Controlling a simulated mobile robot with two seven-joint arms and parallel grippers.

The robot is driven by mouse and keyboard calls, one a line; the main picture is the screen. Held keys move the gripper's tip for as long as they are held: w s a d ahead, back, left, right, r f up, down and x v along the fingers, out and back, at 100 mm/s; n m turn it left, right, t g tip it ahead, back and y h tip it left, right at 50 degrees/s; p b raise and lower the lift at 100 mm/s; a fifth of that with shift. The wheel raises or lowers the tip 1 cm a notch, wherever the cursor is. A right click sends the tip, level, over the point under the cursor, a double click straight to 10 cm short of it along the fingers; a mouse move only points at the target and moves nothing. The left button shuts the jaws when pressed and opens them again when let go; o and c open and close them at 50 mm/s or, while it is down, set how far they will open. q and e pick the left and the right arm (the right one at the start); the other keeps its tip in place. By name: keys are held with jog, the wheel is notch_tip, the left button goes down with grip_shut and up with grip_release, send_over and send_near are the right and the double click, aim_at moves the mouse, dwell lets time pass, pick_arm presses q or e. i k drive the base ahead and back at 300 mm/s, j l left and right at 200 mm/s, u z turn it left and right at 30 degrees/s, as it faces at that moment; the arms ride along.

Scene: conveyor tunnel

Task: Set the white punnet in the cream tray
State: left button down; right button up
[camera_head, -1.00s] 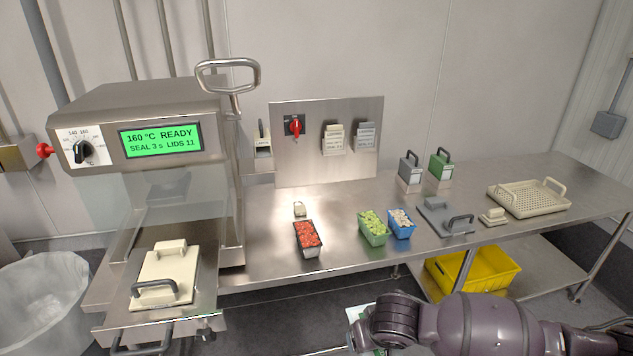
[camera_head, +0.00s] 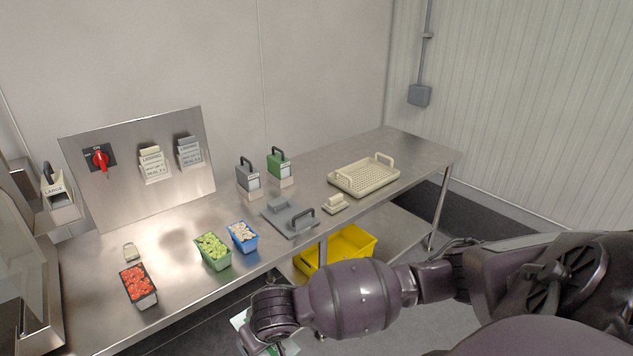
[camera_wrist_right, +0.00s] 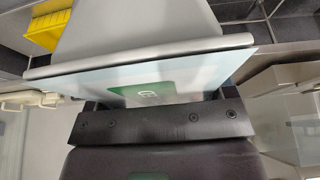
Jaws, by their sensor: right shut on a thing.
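The cream tray (camera_head: 346,184) is empty, with a perforated floor and two raised handles. It stands toward the right end of the steel table in the head view. My right gripper (camera_head: 266,340) is low in front of the table, with its fingertips hidden by my own arm. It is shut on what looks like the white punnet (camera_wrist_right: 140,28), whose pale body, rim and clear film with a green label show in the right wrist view. In the head view only pale and green edges of the punnet (camera_head: 238,318) show. My left gripper is not in view.
A red-filled punnet (camera_head: 138,285), a green punnet (camera_head: 213,252) and a blue punnet (camera_head: 243,237) stand on the table's left part. A yellow bin (camera_head: 340,248) sits below.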

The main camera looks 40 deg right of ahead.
aim_at(377, 177)
jog(key=l+u, duration=0.2)
jog(key=l, duration=3.4)
jog(key=i+l, duration=0.1)
jog(key=l, duration=0.65)
jog(key=i+l, duration=0.45)
jog(key=i+l+u, duration=0.1)
jog(key=i+l, duration=0.3)
jog(key=l, duration=0.15)
